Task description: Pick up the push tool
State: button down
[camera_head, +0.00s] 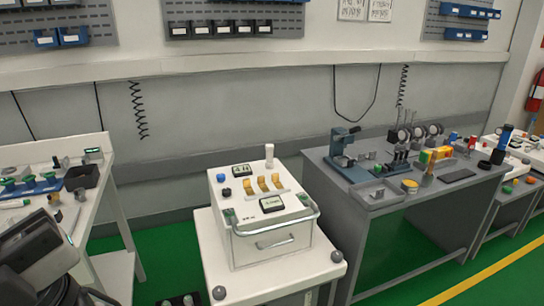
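I cannot tell for sure which thing is the push tool. A short white upright cylinder (269,155) stands at the back of the white cart unit (272,243). An upright tool with a wooden-coloured shaft (429,166) stands on the grey bench, and a blue and black upright tool (502,143) stands farther right. A dark part of my arm (32,250) fills the lower left corner, in front of the left table. My gripper's fingertips cannot be made out, and I see nothing held.
The cart unit has yellow switches, small displays and a front rail. The grey bench (345,218) carries a blue press (346,152), gauges and small parts. The left white table (95,190) holds a black bin (82,178) and blue-green fixtures. Green floor shows between them.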

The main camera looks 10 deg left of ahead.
aim_at(270, 147)
jog(key=i+l+u, duration=0.1)
jog(key=u, duration=0.7)
jog(key=i+l+u, duration=0.15)
jog(key=l+u, duration=0.25)
jog(key=i+l+u, duration=0.1)
jog(key=l+u, duration=0.3)
jog(key=i+l+u, duration=0.1)
jog(key=l+u, duration=0.25)
jog(key=l, duration=0.7)
jog(key=l+u, duration=0.1)
jog(key=l, duration=1.25)
jog(key=l+u, duration=0.1)
jog(key=l, duration=1.3)
jog(key=k, duration=0.05)
